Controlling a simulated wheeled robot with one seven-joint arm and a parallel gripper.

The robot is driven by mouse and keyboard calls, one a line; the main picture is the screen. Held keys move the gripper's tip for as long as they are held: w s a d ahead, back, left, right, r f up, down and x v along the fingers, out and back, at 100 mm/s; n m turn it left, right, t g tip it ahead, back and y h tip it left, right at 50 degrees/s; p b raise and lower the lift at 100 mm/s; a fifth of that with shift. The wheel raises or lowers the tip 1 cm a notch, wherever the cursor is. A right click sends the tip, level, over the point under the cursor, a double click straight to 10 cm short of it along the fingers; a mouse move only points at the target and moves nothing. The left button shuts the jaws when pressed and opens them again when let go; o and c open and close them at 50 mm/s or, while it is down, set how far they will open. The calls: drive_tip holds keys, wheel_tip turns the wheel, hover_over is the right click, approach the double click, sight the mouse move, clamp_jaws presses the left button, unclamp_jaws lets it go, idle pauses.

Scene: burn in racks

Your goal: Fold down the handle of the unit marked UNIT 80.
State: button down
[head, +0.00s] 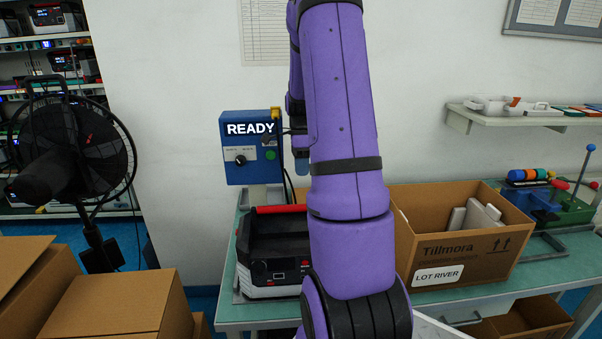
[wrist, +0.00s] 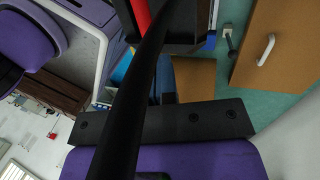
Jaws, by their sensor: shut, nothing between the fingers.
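A dark power unit with a grey lower front (head: 272,262) stands on the bench, left of my arm. Its red handle bar (head: 281,209) runs along the top; its right end is hidden behind my arm. I cannot read a unit number on it, nor tell the handle's exact angle. In the wrist view a red bar (wrist: 141,14) shows at the top, beside a dark casing. My gripper (wrist: 180,18) shows as a long black shape crossing that view, shut and empty. In the head view my arm mostly hides it. I cannot tell whether it touches the red bar.
A blue box reading READY (head: 250,150) stands behind the unit. A Tillmora carton (head: 460,255) with grey pieces is right of my arm. A black fan (head: 70,150) and cardboard boxes (head: 115,305) are at left. A wall shelf (head: 520,118) is at upper right.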

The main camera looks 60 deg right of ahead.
drive_tip(key=x, duration=0.8)
idle(0.4)
